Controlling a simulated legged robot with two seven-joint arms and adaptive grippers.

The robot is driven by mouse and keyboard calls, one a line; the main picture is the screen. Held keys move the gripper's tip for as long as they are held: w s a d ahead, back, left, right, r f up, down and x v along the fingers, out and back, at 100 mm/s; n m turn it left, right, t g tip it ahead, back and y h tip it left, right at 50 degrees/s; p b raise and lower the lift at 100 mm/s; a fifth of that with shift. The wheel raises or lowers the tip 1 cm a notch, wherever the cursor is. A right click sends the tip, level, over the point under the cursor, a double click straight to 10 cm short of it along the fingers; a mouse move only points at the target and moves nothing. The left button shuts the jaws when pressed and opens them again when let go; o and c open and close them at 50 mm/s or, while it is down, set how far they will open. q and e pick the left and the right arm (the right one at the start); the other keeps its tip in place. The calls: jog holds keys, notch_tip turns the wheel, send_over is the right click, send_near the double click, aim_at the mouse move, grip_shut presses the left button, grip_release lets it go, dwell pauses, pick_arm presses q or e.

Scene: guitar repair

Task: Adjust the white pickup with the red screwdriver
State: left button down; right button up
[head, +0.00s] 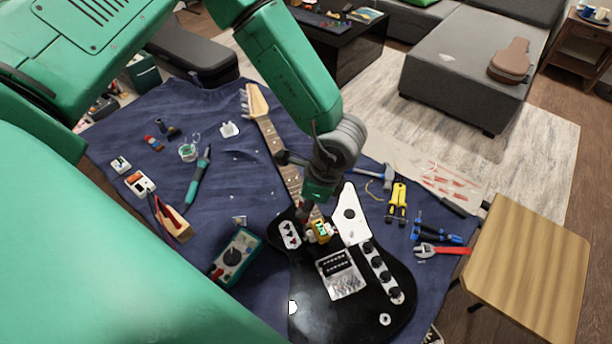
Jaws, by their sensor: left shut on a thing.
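A black electric guitar (300,284) lies on the blue cloth, its neck pointing to the upper left. My left gripper (311,203) reaches down over the guitar where neck and body meet. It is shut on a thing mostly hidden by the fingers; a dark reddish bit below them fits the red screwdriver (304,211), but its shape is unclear. A small white plate with dark marks (290,235), possibly the white pickup, is on the body just left of the fingertips. A yellow-green part (320,232) shows just below them. My right gripper is not in view.
A multimeter (236,256) lies left of the guitar. Yellow-handled pliers (397,203), a hammer (388,177), blue pliers (430,232) and a red wrench (440,250) lie right. A soldering iron (199,177) is left. A wooden stool (530,265) stands right.

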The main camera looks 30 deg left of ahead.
pick_arm(q)
jog(key=shift+d, duration=0.15)
dwell(0.3)
jog(key=shift+f, duration=0.2)
jog(key=n+g, duration=0.1)
jog(key=n, duration=0.3)
jog(key=shift+h, duration=0.4)
jog(key=n, duration=0.3)
jog(key=shift+n+g+h, duration=0.3)
jog(key=shift+n+h, duration=0.1)
jog(key=n+h, duration=0.1)
jog(key=n, duration=0.3)
jog(key=n+h, duration=0.1)
jog(key=n, duration=0.2)
jog(key=n+h, duration=0.1)
jog(key=n, duration=0.2)
jog(key=shift+s+f+n, duration=0.1)
jog(key=shift+s+n, duration=0.05)
jog(key=shift+n, duration=0.25)
jog(key=n+t+h, duration=0.1)
jog(key=n, duration=0.5)
